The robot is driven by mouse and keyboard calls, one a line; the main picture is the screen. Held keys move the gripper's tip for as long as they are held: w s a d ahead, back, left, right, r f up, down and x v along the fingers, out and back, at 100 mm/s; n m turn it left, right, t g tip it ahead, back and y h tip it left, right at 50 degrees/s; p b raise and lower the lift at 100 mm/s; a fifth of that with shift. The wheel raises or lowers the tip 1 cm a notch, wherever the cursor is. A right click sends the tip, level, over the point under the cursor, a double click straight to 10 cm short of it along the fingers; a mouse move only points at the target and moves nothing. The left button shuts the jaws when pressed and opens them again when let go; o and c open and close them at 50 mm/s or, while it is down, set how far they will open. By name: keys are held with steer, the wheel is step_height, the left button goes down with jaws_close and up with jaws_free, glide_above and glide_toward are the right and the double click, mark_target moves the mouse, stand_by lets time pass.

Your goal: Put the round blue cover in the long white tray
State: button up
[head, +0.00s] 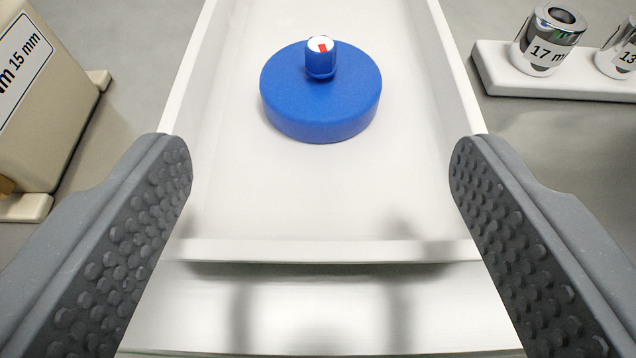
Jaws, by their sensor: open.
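The round blue cover (320,108) lies flat inside the long white tray (300,205). It has a short blue knob on top with a white cap and a red mark. It sits in the upper middle of the view, apart from both side walls of the tray. My gripper (320,165) is wide open and empty. Its two grey studded fingers stand at the left and right of the tray's near end. The cover is farther off than the fingertips, and nothing touches it. The far end of the tray is out of view.
A beige box (45,90) with a "15 mm" label stands at the left. At the right, a white rack (575,90) holds metal sockets, one marked 17 (547,42). A pale, shiny surface (320,310) lies in front of the tray's near wall.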

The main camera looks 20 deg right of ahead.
steer(key=shift+p+v, duration=0.3)
steer(key=shift+v, duration=1.4)
step_height(320, 180, up, 26)
steer(key=w+n+t+y, duration=0.1)
steer(key=n+t+y, duration=0.1)
steer(key=t+y, duration=0.3)
steer(key=s+d+r+n+g, duration=0.1)
steer(key=s+d+r+g, duration=0.1)
steer(key=s+r, duration=1.3)
steer(key=shift+s+r+n+g+h, duration=0.3)
steer(key=shift+s+r+h, duration=0.1)
steer(key=shift+s, duration=0.5)
steer(key=shift+d, duration=0.2)
steer(key=shift+r+p, duration=0.7)
steer(key=shift+p, duration=0.1)
